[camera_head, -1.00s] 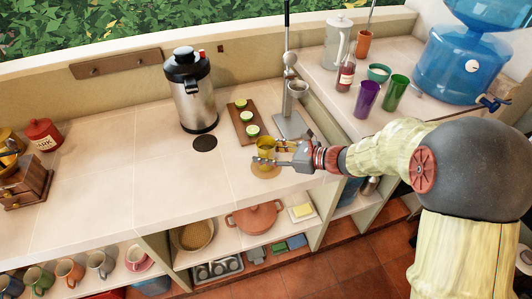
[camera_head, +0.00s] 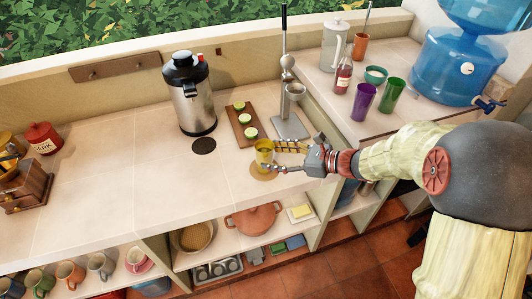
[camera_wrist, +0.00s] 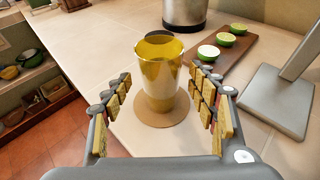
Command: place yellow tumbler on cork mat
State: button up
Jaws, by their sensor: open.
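The yellow tumbler (camera_head: 264,152) stands upright on the round cork mat (camera_head: 262,168) near the counter's front edge. In the wrist view the tumbler (camera_wrist: 159,72) rests over the middle of the cork mat (camera_wrist: 161,118), whose rim shows around its base. My gripper (camera_head: 276,157) is open, to the right of the tumbler in the head view. In the wrist view its two fingers (camera_wrist: 158,95) are spread on either side, with a gap visible to the left of the tumbler; the right finger is close to it, and I cannot tell if it touches.
A wooden board (camera_head: 243,126) with lime halves lies behind the tumbler. A steel airpot (camera_head: 191,95) and a dark round mat (camera_head: 204,146) stand to the back left. A metal press (camera_head: 290,120) stands behind my gripper.

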jog(key=p+v, duration=0.2)
jog(key=v, duration=0.6)
jog(key=s+a+r+n+g+h, duration=0.1)
jog(key=s+r+n+g+h, duration=0.15)
jog(key=s+n, duration=0.5)
jog(key=s+a+r+n+g+h, duration=0.2)
jog(key=s+r+n+h, duration=0.1)
jog(key=s+n, duration=0.4)
jog(key=s+d+r+n+t+h, duration=0.3)
jog(key=s+d+r+n+h, duration=0.2)
jog(key=d+n, duration=0.4)
jog(key=s+h, duration=0.1)
jog(key=s, duration=0.1)
jog(key=shift+s+d+r+h, duration=0.15)
jog(key=shift+s+d+h, duration=0.15)
jog(key=shift+s+h, duration=0.05)
